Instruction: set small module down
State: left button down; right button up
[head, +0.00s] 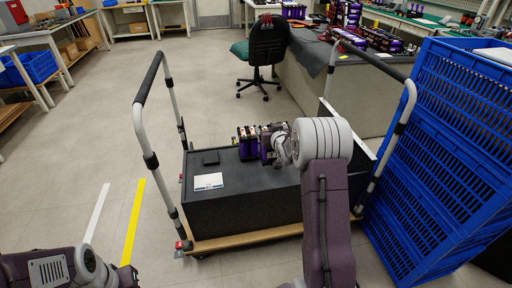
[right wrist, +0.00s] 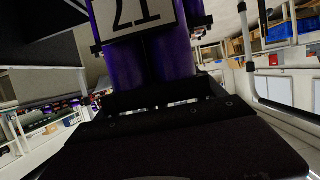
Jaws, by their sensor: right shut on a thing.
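A small purple module (head: 266,149) with a dark frame is at my right gripper (head: 278,150), above or on the top of the dark box on the cart; I cannot tell whether it touches the surface. In the right wrist view my right gripper is shut on the module (right wrist: 165,55), whose purple cells and white label "21" show close up. Another purple module (head: 245,145) stands just left of it on the dark box (head: 245,205). My left arm shows only at the lower left of the head view, its gripper out of sight.
The cart has tall handles (head: 150,80) at both ends. Blue crates (head: 440,150) stand close on the right. A bench with more modules (head: 380,40) is behind.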

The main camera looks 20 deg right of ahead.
notch_tip(320, 180, down, 9)
jog(key=b, duration=0.3)
jog(key=shift+w+r+b, duration=0.15)
jog(key=shift+r+b, duration=0.05)
jog(key=shift+b, duration=0.1)
jog(key=shift+r, duration=0.1)
jog(key=o, duration=1.7)
jog(key=shift+f, duration=0.35)
jog(key=shift+c, duration=0.2)
jog(key=o, duration=0.4)
jog(key=shift+r, duration=0.1)
jog(key=shift+r, duration=0.1)
